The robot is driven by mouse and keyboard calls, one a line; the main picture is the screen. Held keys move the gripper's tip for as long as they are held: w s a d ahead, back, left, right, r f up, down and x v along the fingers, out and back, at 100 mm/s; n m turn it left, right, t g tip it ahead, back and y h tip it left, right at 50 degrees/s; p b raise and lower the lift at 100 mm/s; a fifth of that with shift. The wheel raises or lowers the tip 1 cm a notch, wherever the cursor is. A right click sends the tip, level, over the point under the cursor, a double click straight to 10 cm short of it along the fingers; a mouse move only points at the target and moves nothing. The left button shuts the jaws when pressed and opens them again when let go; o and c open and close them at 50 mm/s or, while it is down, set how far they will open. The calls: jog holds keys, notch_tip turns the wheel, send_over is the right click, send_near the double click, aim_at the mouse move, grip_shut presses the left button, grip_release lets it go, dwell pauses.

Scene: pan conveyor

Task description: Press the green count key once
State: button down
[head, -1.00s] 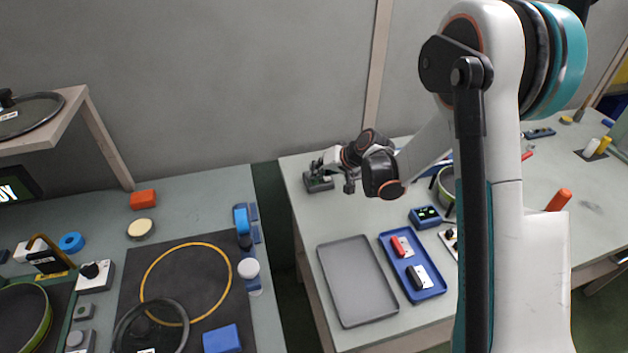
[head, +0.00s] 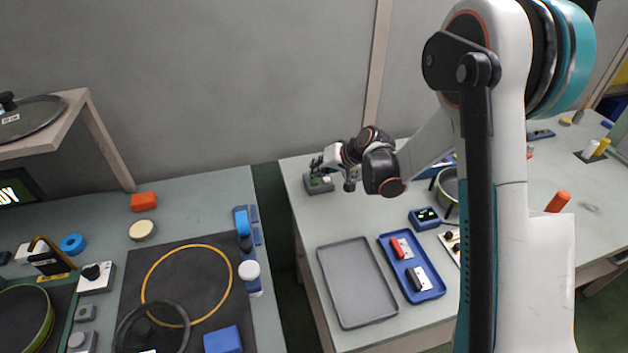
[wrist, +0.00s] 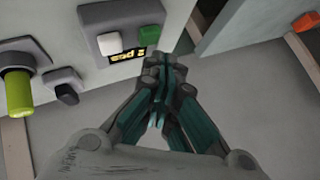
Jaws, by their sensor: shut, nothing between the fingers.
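The grey counter box (wrist: 122,24) is at the top of the wrist view, with a small display (wrist: 127,55) in yellow characters. The green count key (wrist: 149,35) sits on its right side, beside a white key (wrist: 109,43). In the head view the counter box (head: 320,187) stands at the back left of the right table. My gripper (wrist: 163,62) is shut and empty, its fingertips just below the green key in the wrist picture. A clear gap or contact cannot be judged. In the head view my gripper (head: 317,167) hovers over the box's back side.
In the wrist view, a green-handled object (wrist: 18,92) and a dark knob (wrist: 66,88) lie left of the box. In the head view, a grey tray (head: 335,280) and a blue tray (head: 412,297) lie nearer on the same table. A gap separates the two tables.

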aim_at(317, 181)
jog(key=shift+r, duration=0.15)
jog(key=shift+r+p, duration=1.35)
jog(key=shift+r, duration=1.05)
jog(key=s+d+r+h, duration=0.2)
jog(key=s+d+r, duration=0.1)
jog(key=s+r, duration=0.5)
jog(key=s+d+r+h, duration=0.1)
jog(key=s+d+r, duration=0.3)
jog(key=s+r, duration=0.45)
jog(key=s+d+h, duration=0.2)
jog(key=s+d, duration=0.1)
jog(key=s, duration=0.7)
jog(key=s+d+t+h, duration=0.1)
jog(key=s+d, duration=0.3)
jog(key=s, duration=0.6)
jog(key=shift+h, duration=0.4)
